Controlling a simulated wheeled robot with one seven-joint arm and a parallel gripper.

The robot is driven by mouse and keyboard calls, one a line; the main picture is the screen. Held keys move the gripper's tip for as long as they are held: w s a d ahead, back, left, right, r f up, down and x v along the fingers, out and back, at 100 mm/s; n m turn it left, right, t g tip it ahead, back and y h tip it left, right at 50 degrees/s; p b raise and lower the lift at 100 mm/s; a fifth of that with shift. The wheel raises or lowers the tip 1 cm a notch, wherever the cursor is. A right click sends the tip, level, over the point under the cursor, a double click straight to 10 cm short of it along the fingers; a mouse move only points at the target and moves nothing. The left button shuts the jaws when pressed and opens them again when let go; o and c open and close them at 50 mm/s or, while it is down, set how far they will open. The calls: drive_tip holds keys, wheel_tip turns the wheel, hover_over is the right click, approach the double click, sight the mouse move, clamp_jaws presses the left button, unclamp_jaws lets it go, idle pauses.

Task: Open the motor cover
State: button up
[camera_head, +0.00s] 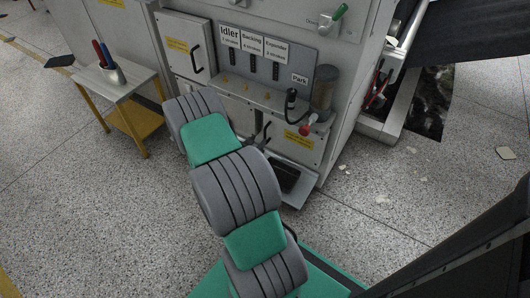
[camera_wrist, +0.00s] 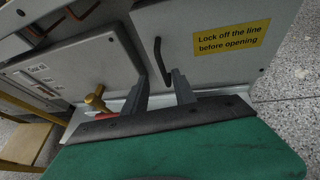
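The motor cover appears to be the grey panel (camera_wrist: 215,70) with a yellow label (camera_wrist: 232,37) reading "Lock off the line before opening". It also shows low on the machine in the head view (camera_head: 281,149) and looks closed. A black bar handle (camera_wrist: 158,55) is on its left side. My gripper (camera_wrist: 160,76) is open and empty, its two fingers apart, pointing at the panel. In the picture the handle's lower end lies between the fingertips; I cannot tell whether they touch it. In the head view my arm hides most of the gripper.
A yellow valve handle (camera_wrist: 97,100) with a red part beside it is left of the fingers. A small table (camera_head: 122,90) stands left. Paper scraps (camera_head: 384,200) litter the floor right, which is otherwise clear.

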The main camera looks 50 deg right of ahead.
sight(265, 136)
drive_tip(key=shift+n, duration=0.5)
drive_tip(key=b+x, duration=0.1)
drive_tip(key=x, duration=0.1)
drive_tip(key=b+x, duration=0.1)
drive_tip(key=x, duration=0.5)
drive_tip(key=shift+s+d+f+b, duration=0.1)
drive_tip(key=shift+s+f+b, duration=0.1)
drive_tip(key=shift+f+b, duration=0.2)
clamp_jaws()
idle(0.4)
